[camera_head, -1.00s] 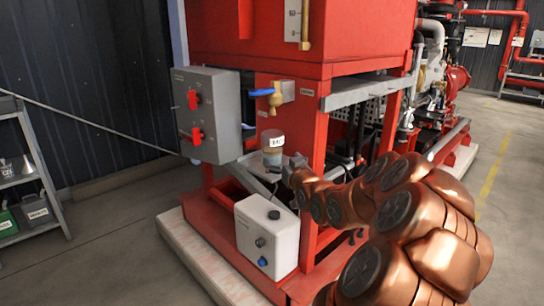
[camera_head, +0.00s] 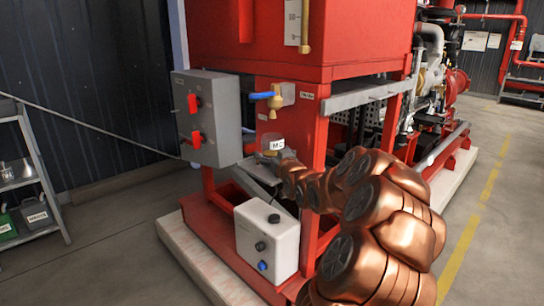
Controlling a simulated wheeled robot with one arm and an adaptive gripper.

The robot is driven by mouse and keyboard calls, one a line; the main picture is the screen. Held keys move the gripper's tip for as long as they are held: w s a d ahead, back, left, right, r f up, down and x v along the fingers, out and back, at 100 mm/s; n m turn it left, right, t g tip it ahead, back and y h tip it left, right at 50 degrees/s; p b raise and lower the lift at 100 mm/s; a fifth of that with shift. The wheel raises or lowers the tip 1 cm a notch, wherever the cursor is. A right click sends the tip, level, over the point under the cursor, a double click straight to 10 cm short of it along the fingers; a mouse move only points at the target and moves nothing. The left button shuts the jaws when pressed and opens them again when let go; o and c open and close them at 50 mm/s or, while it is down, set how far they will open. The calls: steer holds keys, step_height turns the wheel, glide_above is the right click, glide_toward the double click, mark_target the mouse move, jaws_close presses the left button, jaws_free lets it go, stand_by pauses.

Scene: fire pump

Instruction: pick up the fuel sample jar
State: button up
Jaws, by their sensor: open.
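The fuel sample jar (camera_head: 273,142) is a small clear jar with a white label and some yellowish content. It stands below the brass tap with the blue handle (camera_head: 268,97), at a small grey shelf (camera_head: 246,172) on the red frame. My copper-coloured arm reaches in from the lower right. My gripper (camera_head: 284,156) is at the jar's lower right side, open, and covers part of the jar's lower body. Its fingers are small and mostly hidden, so I cannot tell whether they touch the jar.
A grey control box with red switches (camera_head: 207,117) is left of the jar. A white box with knobs (camera_head: 267,240) sits below the shelf. The red tank (camera_head: 300,40) is above. A metal shelf unit (camera_head: 30,180) stands far left. Open floor lies between.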

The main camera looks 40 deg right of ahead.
steer(key=shift+c, duration=0.2)
steer(key=c, duration=1.6)
steer(key=shift+r, duration=0.15)
